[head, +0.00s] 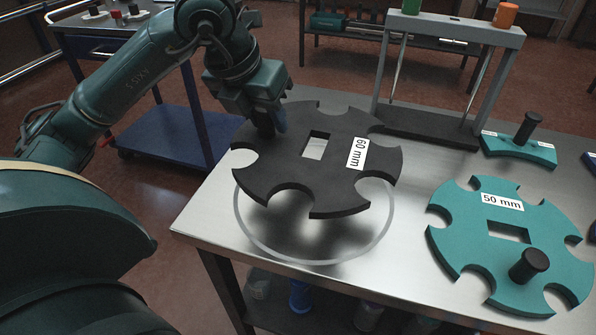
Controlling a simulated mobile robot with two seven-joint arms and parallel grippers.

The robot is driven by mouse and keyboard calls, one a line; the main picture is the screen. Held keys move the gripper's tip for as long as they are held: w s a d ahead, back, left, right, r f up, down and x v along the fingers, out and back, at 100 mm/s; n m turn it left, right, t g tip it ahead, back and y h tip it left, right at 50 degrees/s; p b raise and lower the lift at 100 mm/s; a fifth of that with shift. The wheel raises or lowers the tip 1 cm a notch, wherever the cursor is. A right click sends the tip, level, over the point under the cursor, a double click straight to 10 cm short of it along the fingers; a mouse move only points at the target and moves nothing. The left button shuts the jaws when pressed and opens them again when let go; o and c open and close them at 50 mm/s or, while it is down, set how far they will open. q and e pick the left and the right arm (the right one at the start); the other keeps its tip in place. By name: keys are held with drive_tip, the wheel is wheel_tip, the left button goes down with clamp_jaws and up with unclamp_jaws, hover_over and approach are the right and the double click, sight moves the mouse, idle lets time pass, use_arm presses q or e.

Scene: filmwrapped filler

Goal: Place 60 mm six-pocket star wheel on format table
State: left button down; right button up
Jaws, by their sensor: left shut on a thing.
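The dark grey star wheel (280,172) carries a "60 mm" label and has a square hole in its middle. My left gripper (268,122) is shut on it at its upper left edge, by a part that the fingers mostly hide. The wheel is held tilted above the steel format table (215,215), with a shadow and reflection beneath it. A pale ring mark (252,243) on the table shows partly under the wheel. My right gripper is not in view.
A teal "50 mm" star wheel (470,235) with a black knob lies at the right of the table. A teal guide piece (518,148) with a black knob lies behind it. A grey frame (455,32) stands at the back. A blue cart (165,130) stands at the left.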

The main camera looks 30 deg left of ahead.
use_arm(q)
wheel_tip(320, 180, down, 8)
drive_tip(key=shift+d+f+b, duration=0.1)
drive_tip(key=shift+f+b, duration=0.05)
drive_tip(key=shift+b, duration=0.65)
drive_tip(key=shift+f, duration=0.45)
drive_tip(key=shift+f+b, duration=0.25)
drive_tip(key=shift+b, duration=0.05)
drive_tip(key=c, duration=1.4)
unclamp_jaws()
drive_tip(key=o, duration=0.4)
drive_tip(key=shift+c, duration=0.2)
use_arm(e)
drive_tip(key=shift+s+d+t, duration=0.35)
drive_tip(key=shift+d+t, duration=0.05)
use_arm(q)
drive_tip(key=shift+r, duration=0.15)
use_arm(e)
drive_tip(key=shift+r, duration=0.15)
